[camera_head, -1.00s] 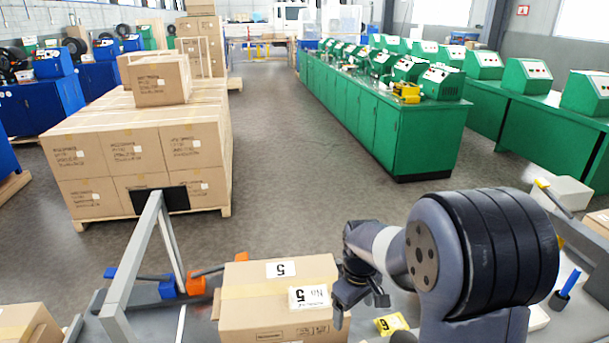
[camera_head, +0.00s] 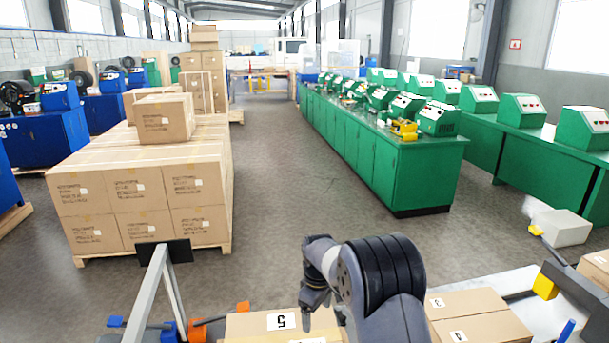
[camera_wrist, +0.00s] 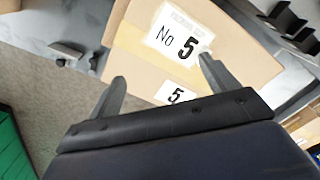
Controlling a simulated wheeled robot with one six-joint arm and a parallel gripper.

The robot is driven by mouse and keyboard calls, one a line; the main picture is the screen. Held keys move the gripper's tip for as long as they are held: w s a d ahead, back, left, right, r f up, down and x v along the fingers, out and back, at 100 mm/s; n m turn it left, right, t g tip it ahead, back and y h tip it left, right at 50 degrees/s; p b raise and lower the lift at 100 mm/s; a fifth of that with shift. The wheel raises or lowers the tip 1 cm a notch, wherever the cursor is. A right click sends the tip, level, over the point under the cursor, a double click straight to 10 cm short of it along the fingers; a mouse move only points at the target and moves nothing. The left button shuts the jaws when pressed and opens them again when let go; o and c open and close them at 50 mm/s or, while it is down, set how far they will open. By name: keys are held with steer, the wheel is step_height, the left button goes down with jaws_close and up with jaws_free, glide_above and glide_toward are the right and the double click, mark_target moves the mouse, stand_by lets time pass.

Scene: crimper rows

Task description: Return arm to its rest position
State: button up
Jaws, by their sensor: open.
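My gripper (camera_wrist: 162,85) shows in the wrist view with its two fingers spread apart and nothing between them. A cardboard box (camera_wrist: 225,55) with labels reading "No 5" and "5" lies beyond the fingertips in that view. In the head view my gripper (camera_head: 315,300) hangs at the bottom middle, pointing down, beside or above the right part of the box marked 5 (camera_head: 250,325). The arm is folded close to my body. Whether the fingers touch the box cannot be told.
Boxes marked 3 and 4 (camera_head: 478,315) lie to the right of my arm. A pallet of stacked cartons (camera_head: 150,200) stands at the left. Green cabinets (camera_head: 425,170) with machines line the right. The grey floor aisle (camera_head: 290,170) between them is clear.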

steer(key=f, duration=0.1)
steer(key=f+b, duration=0.1)
steer(key=f, duration=0.1)
steer(key=shift+w+a+b, duration=0.3)
steer(key=shift+w+b, duration=0.05)
steer(key=shift+w, duration=0.05)
steer(key=shift+s+r, duration=0.1)
